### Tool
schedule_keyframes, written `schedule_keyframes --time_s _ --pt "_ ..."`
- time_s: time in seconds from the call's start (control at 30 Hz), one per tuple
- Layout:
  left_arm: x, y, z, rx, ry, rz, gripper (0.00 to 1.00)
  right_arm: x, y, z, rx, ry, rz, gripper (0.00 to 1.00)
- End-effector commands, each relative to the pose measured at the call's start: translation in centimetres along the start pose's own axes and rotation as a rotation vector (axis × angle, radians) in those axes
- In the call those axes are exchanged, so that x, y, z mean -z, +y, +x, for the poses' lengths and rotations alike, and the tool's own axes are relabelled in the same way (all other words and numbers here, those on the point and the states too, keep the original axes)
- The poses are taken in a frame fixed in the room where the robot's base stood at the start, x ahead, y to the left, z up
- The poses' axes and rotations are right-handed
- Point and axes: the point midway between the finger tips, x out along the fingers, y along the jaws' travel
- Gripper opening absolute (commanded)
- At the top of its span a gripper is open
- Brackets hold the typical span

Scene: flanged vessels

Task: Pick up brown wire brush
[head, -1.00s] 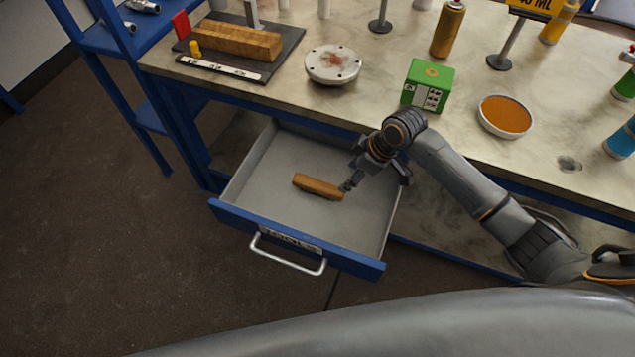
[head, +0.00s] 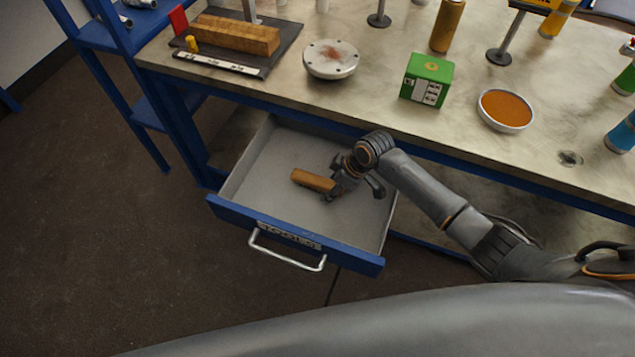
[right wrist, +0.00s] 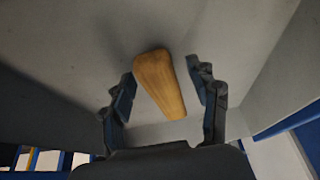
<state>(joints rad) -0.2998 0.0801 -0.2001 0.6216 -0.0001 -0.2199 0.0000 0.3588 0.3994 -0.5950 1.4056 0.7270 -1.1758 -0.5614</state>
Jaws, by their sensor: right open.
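The brown wire brush (head: 312,180) lies in the open drawer, its wooden back facing up. In the right wrist view the brush (right wrist: 160,84) sits between and slightly beyond the two open fingers. My right gripper (head: 342,186) is inside the drawer at the brush's right end, which it partly hides in the head view. In the right wrist view the right gripper (right wrist: 168,98) is open, with a gap visible on both sides of the brush. The bristles are hidden beneath the wooden back. My left gripper is not in view.
The drawer (head: 285,232) has a blue front with a metal handle and is otherwise empty. The workbench (head: 380,110) overhangs its back. On the bench are a green box (head: 427,79), a round flange (head: 331,59) and an orange-filled dish (head: 505,110).

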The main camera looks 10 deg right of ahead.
Motion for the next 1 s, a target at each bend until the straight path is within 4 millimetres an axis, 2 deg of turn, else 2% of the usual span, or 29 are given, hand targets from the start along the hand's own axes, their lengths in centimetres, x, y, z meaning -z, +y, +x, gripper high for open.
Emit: schedule_keyframes --time_s 0.03,0.33,0.73,0.9,1.0 --pt "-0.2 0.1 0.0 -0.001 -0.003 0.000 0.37 0.0 0.0 0.0 0.000 0.000 0.000 0.60" --pt "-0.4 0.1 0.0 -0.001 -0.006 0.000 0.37 0.0 0.0 0.0 0.000 0.000 0.000 0.00" --pt "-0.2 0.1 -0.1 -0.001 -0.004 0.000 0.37 0.3 0.1 -0.8 -0.001 0.001 -0.001 0.00" --pt "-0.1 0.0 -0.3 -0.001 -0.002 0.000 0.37 1.4 0.2 -3.3 -0.003 0.004 -0.003 0.00" --pt "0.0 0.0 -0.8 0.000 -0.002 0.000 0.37 2.3 -1.8 -5.1 0.000 0.004 -0.005 0.00"
